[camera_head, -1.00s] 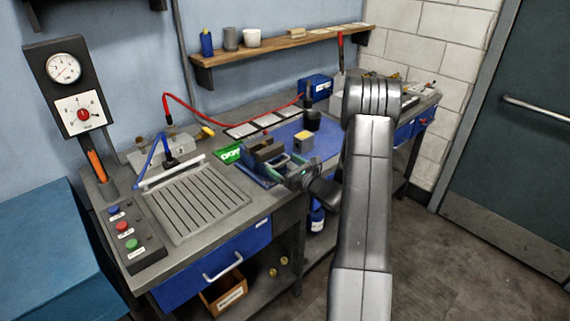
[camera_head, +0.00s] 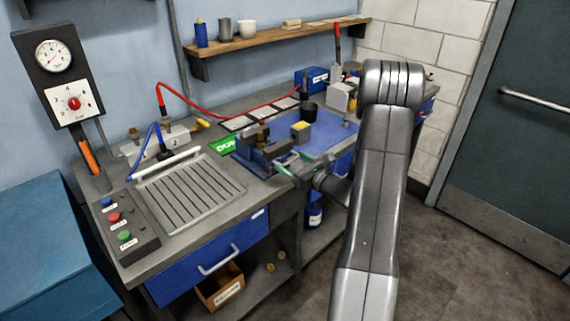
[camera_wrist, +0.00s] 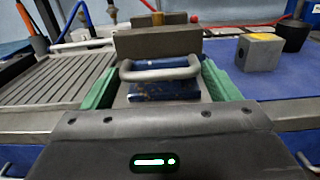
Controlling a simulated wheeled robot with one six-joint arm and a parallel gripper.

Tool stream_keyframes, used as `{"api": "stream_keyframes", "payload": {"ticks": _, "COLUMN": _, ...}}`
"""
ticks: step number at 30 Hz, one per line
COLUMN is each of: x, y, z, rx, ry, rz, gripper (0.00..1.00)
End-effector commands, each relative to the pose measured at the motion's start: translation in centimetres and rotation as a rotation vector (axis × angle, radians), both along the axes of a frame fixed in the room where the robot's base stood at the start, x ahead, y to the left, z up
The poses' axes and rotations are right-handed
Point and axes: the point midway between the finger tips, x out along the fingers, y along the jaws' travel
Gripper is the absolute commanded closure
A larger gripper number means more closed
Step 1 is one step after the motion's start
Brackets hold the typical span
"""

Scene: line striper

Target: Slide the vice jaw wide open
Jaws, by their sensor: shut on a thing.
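The vice (camera_head: 243,157) sits on the bench's front part, with a blue base and grey-brown jaws. In the wrist view its near jaw, a wide grey block (camera_wrist: 160,43), faces me with a metal bar handle (camera_wrist: 160,73) on its front. A brownish block (camera_wrist: 160,18) shows behind it; the gap between them is hidden. My gripper (camera_wrist: 160,90) has green fingers, one at each side of the handle, and is shut on it. In the head view my gripper (camera_head: 292,164) is at the vice's front right, partly hidden by my arm.
A grey cube with a yellow top mark (camera_head: 300,130) and a black cup (camera_head: 308,112) stand on the blue mat right of the vice. A slotted plate (camera_head: 195,190) and button box (camera_head: 120,228) lie left. A red cable (camera_head: 200,109) runs behind. Floor at front right is clear.

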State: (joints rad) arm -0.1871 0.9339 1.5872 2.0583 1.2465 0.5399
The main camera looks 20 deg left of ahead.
Motion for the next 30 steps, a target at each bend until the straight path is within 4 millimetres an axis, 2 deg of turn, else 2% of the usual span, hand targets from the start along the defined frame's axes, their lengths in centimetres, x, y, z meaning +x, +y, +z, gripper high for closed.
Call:
{"api": "stream_keyframes", "payload": {"ticks": 3, "x": -0.2, "y": -0.9, "z": 0.0, "rx": 0.001, "ry": -0.002, "rz": -0.006, "gripper": 0.59}}
{"api": "stream_keyframes", "payload": {"ticks": 11, "x": -0.3, "y": -1.0, "z": 0.1, "rx": -0.001, "ry": -0.001, "rz": -0.004, "gripper": 0.59}}
{"api": "stream_keyframes", "payload": {"ticks": 12, "x": -0.3, "y": -1.0, "z": 0.0, "rx": -0.001, "ry": 0.000, "rz": -0.004, "gripper": 0.16}}
{"api": "stream_keyframes", "payload": {"ticks": 13, "x": -0.3, "y": -1.0, "z": 0.0, "rx": -0.001, "ry": 0.000, "rz": -0.004, "gripper": 0.10}}
{"api": "stream_keyframes", "payload": {"ticks": 23, "x": -0.3, "y": -1.1, "z": 0.0, "rx": 0.000, "ry": -0.001, "rz": -0.003, "gripper": 0.09}}
{"api": "stream_keyframes", "payload": {"ticks": 26, "x": -0.6, "y": -1.9, "z": 0.0, "rx": 0.001, "ry": 0.000, "rz": -0.005, "gripper": 0.09}}
{"api": "stream_keyframes", "payload": {"ticks": 30, "x": -1.6, "y": -4.3, "z": -0.2, "rx": 0.001, "ry": 0.000, "rz": -0.008, "gripper": 0.09}}
